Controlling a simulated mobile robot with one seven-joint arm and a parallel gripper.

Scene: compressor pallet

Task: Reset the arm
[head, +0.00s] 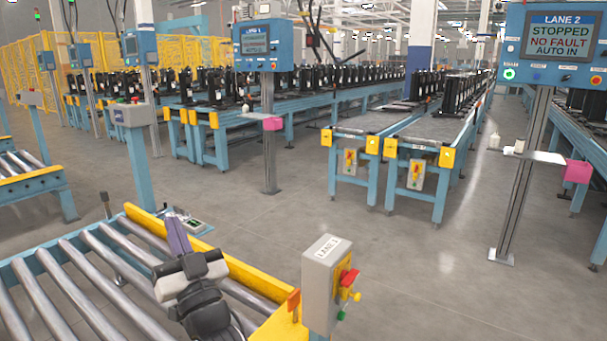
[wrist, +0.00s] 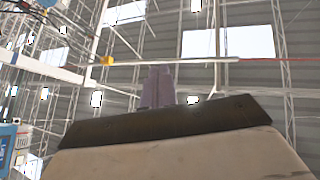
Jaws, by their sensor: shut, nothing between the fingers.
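My gripper (head: 177,234) shows in the lower left of the head view, above the roller conveyor. Its purple-grey fingers are together and point up, with nothing between them. In the wrist view the shut fingers (wrist: 158,88) stand up against the ceiling, beyond the dark edge of the gripper body. My dark arm links hide part of the rollers.
A roller conveyor (head: 70,262) with a yellow rail lies under my arm. A grey LANE 1 button box (head: 327,283) stands close on the right. Lane 2's screen (head: 558,36) reads STOPPED, NO FAULT. Black compressors (head: 459,95) stand on farther conveyors. Open floor lies between.

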